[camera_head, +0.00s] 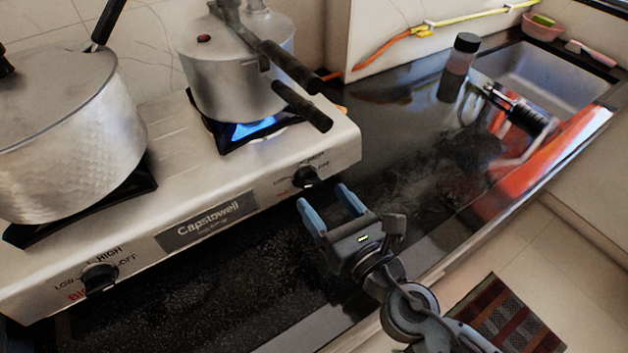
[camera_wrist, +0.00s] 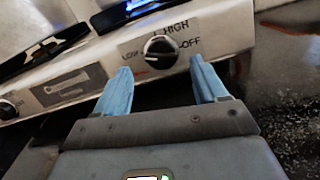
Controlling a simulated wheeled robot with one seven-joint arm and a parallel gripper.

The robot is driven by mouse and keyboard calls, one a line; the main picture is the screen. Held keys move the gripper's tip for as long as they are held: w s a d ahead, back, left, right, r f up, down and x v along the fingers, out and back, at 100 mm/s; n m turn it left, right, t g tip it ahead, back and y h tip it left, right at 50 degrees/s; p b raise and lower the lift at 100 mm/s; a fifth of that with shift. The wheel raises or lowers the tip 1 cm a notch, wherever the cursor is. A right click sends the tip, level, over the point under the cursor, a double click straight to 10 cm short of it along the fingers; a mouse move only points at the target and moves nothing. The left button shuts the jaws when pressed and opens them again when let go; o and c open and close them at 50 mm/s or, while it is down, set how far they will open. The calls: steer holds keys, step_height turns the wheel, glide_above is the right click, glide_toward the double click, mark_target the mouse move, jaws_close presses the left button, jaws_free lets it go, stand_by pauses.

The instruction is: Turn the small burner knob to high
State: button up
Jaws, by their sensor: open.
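The small burner knob (camera_head: 305,177) is a round black knob on the right end of the stove's front panel, below the lit burner. In the wrist view the same knob (camera_wrist: 160,52) has a pale mark on its face, with HIGH printed above and OFF to its right. I cannot tell exactly which label the mark points to. My gripper (camera_head: 323,197) is open and empty, its two blue fingers in front of and slightly below the knob. In the wrist view my gripper (camera_wrist: 160,68) has the knob between and beyond its fingertips, apparently apart from them.
The other knob, marked BIG (camera_head: 99,276), is on the panel's left. A lidded pressure cooker (camera_head: 235,85) stands over a blue flame (camera_head: 250,129), its handles jutting toward me. A large pot (camera_head: 70,140) stands left. The dark counter (camera_head: 240,290) before the stove is clear.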

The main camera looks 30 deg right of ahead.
mark_target(311, 186)
steer(key=shift+w+d+p, duration=0.1)
steer(key=shift+w+p, duration=0.45)
steer(key=shift+w, duration=1.75)
steer(key=shift+c, duration=0.5)
steer(key=c, duration=1)
steer(key=shift+o, duration=0.2)
steer(key=shift+m, duration=0.5)
steer(key=m+h, duration=0.1)
steer(key=m, duration=0.2)
steer(key=m+h, duration=0.1)
steer(key=m, duration=0.3)
steer(key=shift+r+m+g, duration=0.1)
steer(key=shift+m+g, duration=0.2)
steer(key=shift+g, duration=0.1)
steer(key=m, duration=0.2)
steer(key=m+g, duration=0.1)
steer(key=m, duration=0.3)
steer(key=shift+a+m+h, duration=0.25)
steer(key=shift+m+h, duration=0.15)
